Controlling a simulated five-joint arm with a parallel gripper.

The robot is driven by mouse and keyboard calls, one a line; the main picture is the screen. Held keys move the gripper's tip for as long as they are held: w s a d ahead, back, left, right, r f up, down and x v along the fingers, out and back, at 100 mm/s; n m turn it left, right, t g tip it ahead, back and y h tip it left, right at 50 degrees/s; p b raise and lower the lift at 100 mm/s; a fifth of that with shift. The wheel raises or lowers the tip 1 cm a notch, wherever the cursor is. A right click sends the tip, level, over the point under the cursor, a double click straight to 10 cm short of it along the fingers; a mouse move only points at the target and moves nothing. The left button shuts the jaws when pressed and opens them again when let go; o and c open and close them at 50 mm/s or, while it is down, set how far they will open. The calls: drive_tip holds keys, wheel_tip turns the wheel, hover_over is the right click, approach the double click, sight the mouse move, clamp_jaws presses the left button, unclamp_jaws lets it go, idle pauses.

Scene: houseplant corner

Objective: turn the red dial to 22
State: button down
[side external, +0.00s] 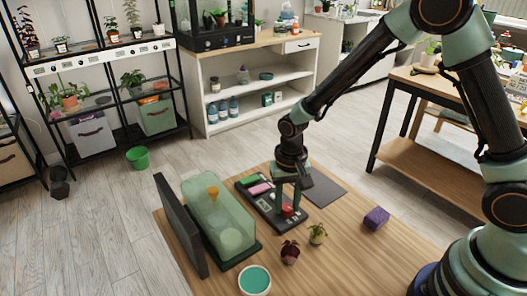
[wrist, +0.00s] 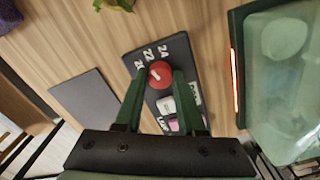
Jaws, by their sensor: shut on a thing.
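The red dial (side external: 287,211) sits on a dark control panel (side external: 295,224) on the wooden table. In the wrist view the red dial (wrist: 161,79) has a short white mark on its face. White numbers 20, 22 and 24 (wrist: 150,54) are printed around its far side on the panel (wrist: 180,58). The mark's tip is on the side of the numbers, but I cannot tell exactly which it points to. My gripper (wrist: 160,74) is shut on the dial, one green finger on each side. My gripper (side external: 288,200) comes down from above in the side view.
A green glass terrarium (side external: 220,212) and an upright dark board (side external: 178,222) stand left of the panel. A grey mat (side external: 325,192) lies to its right. Two small plants (side external: 290,253), (side external: 317,234), a teal-filled bowl (side external: 255,280) and a purple block (side external: 376,218) stand nearer the front.

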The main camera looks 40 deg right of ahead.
sight(287, 207)
drive_tip(key=shift+m, duration=0.7)
drive_tip(key=c, duration=0.5)
unclamp_jaws()
wheel_tip(287, 207, up, 12)
drive_tip(key=shift+r, duration=0.15)
